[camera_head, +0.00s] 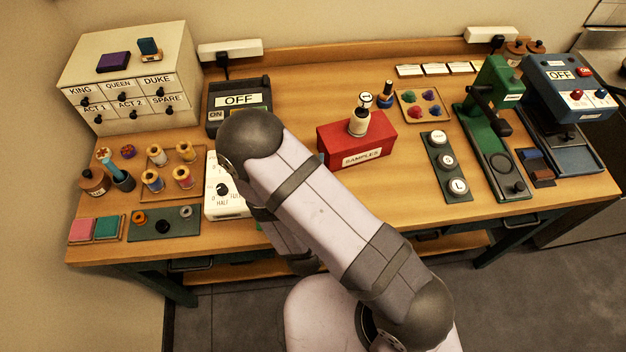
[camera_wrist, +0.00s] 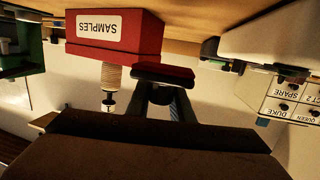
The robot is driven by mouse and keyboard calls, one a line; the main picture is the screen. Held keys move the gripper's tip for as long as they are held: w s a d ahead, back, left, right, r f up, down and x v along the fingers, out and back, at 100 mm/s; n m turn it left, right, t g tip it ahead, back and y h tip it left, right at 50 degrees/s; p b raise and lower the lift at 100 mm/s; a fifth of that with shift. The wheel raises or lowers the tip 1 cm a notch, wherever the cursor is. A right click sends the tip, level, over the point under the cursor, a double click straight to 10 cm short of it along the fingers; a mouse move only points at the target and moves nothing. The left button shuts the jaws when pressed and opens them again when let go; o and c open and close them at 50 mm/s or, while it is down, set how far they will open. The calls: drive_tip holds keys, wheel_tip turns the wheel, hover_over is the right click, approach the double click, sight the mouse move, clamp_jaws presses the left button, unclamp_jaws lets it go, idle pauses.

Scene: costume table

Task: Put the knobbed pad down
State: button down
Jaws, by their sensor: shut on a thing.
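In the wrist view, where the scene appears upside down, my gripper (camera_wrist: 160,95) is shut on a flat pad (camera_wrist: 164,73) with a dark red face and black edge. In the head view my arm hides the gripper and the held pad.
A white dial box (camera_head: 222,200) and a dark OFF device (camera_head: 240,105) stand beside my arm. A drawer cabinet (camera_head: 130,75) is at back left, and a green press (camera_head: 490,120) at right. Bare wood (camera_head: 390,190) lies in front of the SAMPLES box.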

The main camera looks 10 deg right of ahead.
drive_tip(key=shift+f, duration=1.65)
drive_tip(key=shift+f, duration=0.1)
drive_tip(key=shift+f+p, duration=0.6)
drive_tip(key=shift+f, duration=1.2)
drive_tip(key=c, duration=1.6)
unclamp_jaws()
drive_tip(key=shift+f, duration=0.1)
drive_tip(key=shift+o, duration=0.2)
